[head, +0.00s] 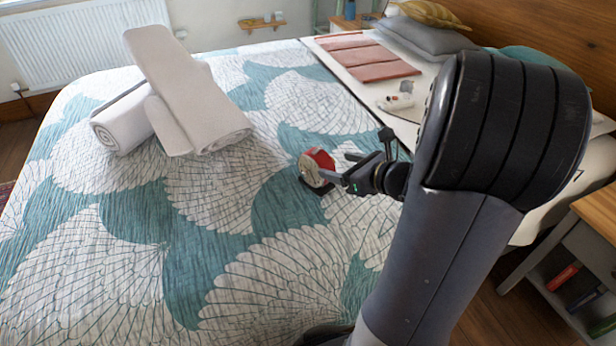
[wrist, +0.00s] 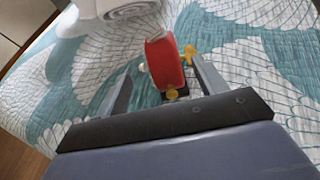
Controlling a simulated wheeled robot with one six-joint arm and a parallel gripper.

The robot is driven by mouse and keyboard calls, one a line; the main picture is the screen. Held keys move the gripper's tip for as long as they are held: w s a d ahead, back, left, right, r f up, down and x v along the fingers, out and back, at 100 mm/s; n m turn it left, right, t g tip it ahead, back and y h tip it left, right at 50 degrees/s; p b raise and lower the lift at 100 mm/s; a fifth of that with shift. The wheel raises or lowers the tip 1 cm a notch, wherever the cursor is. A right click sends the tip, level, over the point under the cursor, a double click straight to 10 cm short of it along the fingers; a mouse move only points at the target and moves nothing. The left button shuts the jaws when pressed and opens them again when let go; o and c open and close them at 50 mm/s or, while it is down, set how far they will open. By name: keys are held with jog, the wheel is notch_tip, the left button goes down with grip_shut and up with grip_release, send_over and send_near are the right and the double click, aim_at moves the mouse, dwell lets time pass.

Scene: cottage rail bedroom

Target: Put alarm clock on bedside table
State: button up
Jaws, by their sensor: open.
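The red alarm clock (head: 318,165) with a pale face stands on the patterned bed cover, right of the rolled towels. In the wrist view the red clock (wrist: 164,63) shows edge-on, with brass-coloured parts. My gripper (head: 341,168) is open at the clock's right side in the head view. In the wrist view its two fingers (wrist: 157,78) reach along either side of the clock; I cannot tell whether they touch it. A bedside table (head: 600,207) with a wooden top stands at the right edge, partly cut off. Another wooden-topped table (head: 352,23) stands beyond the bed.
Rolled pale towels (head: 188,100) lie on the bed (head: 110,280). A white object (head: 398,102), folded reddish cloth (head: 375,62) and pillows (head: 425,36) lie near the headboard. Books (head: 563,277) sit on the near table's lower shelf. Its visible top is clear.

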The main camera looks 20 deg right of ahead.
aim_at(326, 163)
jog(key=b+x, duration=0.1)
jog(key=x, duration=0.3)
jog(key=shift+w+f, duration=0.3)
jog(key=shift+r+b+x, duration=0.2)
jog(key=shift+b+x, duration=0.1)
jog(key=shift+x, duration=1.2)
jog(key=shift+r+b+x, duration=0.2)
jog(key=shift+b+x, duration=0.05)
jog(key=shift+x, duration=1.25)
jog(key=shift+w, duration=0.1)
jog(key=shift+c, duration=0.4)
grip_shut()
jog(key=shift+r, duration=0.1)
